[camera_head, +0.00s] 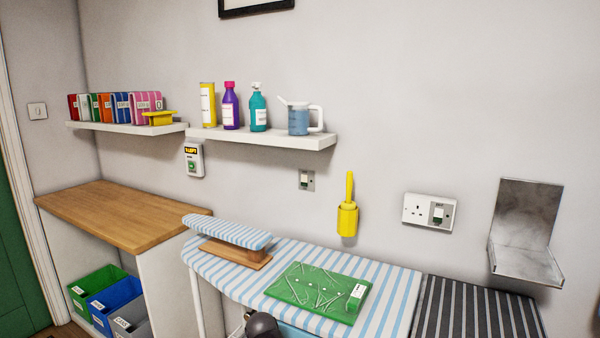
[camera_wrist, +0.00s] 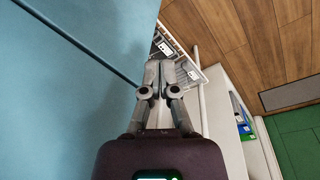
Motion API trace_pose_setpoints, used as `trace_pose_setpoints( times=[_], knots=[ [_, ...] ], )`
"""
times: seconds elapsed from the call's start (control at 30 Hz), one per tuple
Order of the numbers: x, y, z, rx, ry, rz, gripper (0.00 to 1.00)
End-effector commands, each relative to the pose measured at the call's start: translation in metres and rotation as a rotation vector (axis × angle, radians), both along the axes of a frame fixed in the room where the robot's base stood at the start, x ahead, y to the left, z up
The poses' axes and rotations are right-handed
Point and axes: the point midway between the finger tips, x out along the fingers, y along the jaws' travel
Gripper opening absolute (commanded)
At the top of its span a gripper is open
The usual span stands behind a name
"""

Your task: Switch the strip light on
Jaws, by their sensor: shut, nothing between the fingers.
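No strip light shows in either view. In the head view, a small metal wall switch (camera_head: 307,180) with a pale rocker sits below the long shelf. A plain light-coloured switch plate (camera_head: 38,111) is on the left wall. A double-width white plate (camera_head: 429,211) with a socket and a switch is on the right. Their labels are too small to read, and I cannot tell which works the strip light. My gripper (camera_wrist: 153,66) is shut and empty in the wrist view, beside a blue surface and above the floor, touching none of these switches.
A striped ironing board (camera_head: 395,300) carries a sleeve board (camera_head: 228,233) and a green folded item (camera_head: 318,292). A yellow brush holder (camera_head: 347,218) and an empty metal bracket (camera_head: 525,262) are on the wall. Bottles stand on the shelf (camera_head: 300,140). The wooden counter (camera_head: 125,213) is clear.

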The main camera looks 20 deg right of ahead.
Motion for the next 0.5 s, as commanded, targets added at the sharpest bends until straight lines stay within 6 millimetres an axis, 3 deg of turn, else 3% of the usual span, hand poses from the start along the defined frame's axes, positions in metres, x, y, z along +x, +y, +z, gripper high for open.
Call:
trace_pose_setpoints(
  times=[0.03,0.5],
  knots=[
    [0.003,-0.001,0.022,-0.006,-0.005,0.001,0.0],
    [0.023,-0.012,0.113,-0.067,-0.046,0.011,0.0]
  ],
)
